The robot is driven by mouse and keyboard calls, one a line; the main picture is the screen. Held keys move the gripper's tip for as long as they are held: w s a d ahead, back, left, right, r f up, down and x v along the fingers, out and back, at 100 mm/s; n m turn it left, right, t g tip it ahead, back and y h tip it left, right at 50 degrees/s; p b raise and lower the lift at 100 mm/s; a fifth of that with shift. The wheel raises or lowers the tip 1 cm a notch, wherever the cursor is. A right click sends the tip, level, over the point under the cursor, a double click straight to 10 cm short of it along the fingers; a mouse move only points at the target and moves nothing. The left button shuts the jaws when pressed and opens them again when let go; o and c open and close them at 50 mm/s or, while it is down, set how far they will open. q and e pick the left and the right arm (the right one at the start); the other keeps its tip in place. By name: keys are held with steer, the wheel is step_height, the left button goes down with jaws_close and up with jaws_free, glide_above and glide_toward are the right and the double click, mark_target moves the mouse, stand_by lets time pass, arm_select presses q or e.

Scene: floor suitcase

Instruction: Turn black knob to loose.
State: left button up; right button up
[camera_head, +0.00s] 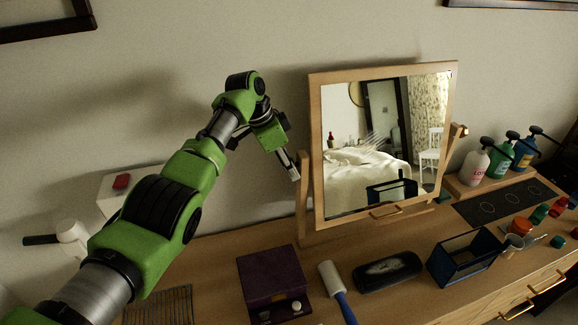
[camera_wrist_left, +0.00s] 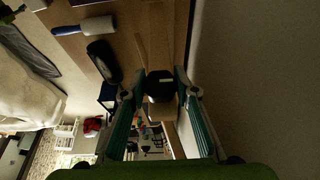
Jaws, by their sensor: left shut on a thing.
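The black knob (camera_wrist_left: 160,86), with a small white mark on its face, shows in the left wrist view between the two green-padded fingers of my left gripper (camera_wrist_left: 160,78). The gripper is shut on it. In the head view my left gripper (camera_head: 290,165) reaches the left post of the wooden tilting mirror (camera_head: 314,130); the knob itself cannot be made out there. The mirror stands on the dresser, tilted slightly back. My right gripper does not show.
On the wooden dresser (camera_head: 225,250) in front of the mirror are a purple box (camera_head: 270,275), a lint roller (camera_head: 332,280), a black case (camera_head: 388,271) and a dark open-framed holder (camera_head: 465,258). Pump bottles (camera_head: 499,160) stand at the right. The wall is close behind.

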arm_select(q)
steer(key=shift+f, duration=0.15)
stand_by(0.4)
steer(key=o, duration=1.1)
steer(key=shift+r, duration=0.3)
steer(key=v, duration=1.1)
steer(key=shift+w+a+r, duration=0.1)
steer(key=shift+a+r, duration=0.05)
steer(key=shift+r, duration=0.05)
steer(key=shift+f, duration=0.1)
